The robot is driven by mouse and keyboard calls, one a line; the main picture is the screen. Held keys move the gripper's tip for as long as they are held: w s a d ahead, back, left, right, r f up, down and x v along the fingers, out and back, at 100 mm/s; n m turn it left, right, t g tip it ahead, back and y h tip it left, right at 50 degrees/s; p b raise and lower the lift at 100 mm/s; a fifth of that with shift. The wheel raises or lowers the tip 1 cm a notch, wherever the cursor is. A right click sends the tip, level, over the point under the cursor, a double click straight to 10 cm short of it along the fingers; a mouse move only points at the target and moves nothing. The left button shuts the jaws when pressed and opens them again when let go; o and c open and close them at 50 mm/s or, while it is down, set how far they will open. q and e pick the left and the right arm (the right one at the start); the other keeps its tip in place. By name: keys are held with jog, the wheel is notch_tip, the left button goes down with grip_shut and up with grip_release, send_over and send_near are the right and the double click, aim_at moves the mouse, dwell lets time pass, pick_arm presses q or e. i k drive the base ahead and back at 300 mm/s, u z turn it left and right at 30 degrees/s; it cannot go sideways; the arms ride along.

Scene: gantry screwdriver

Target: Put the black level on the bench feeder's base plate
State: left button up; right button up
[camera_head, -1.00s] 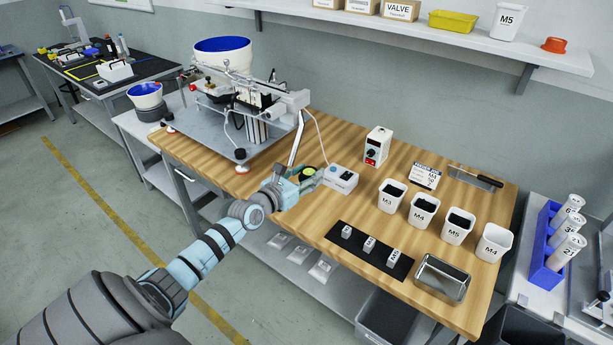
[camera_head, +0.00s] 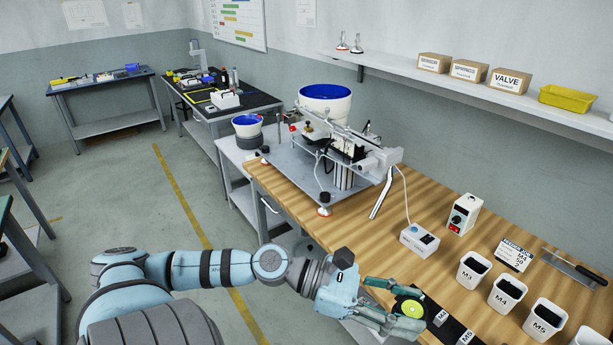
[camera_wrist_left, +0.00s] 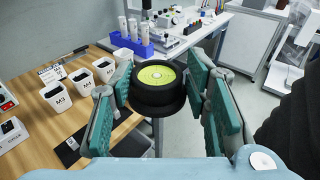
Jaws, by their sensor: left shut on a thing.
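The black level (camera_wrist_left: 157,92) is a round black puck with a yellow-green bubble face. My left gripper (camera_wrist_left: 160,105) is shut on it, with a green finger pad on each side, in the left wrist view. In the head view my left gripper (camera_head: 397,307) holds the level (camera_head: 408,307) beside the front edge of the wooden bench. The bench feeder (camera_head: 335,145) stands at the far left end of the bench, with a blue-lined bowl. Its grey base plate (camera_head: 300,178) is bare along the front. The right gripper is out of view.
A grey control box (camera_head: 419,239) and a white box with a red switch (camera_head: 463,214) stand on the wooden bench (camera_head: 440,200). White bins such as M3 (camera_head: 472,271) are at the right. The bench between feeder and control box is mostly clear.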

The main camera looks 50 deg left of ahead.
aim_at(300, 174)
jog(key=u, duration=0.35)
jog(key=k, duration=0.45)
jog(key=u, duration=1.35)
jog(key=i, duration=1.7)
jog(key=z, duration=1.1)
jog(key=i, duration=0.3)
jog(key=z, duration=0.15)
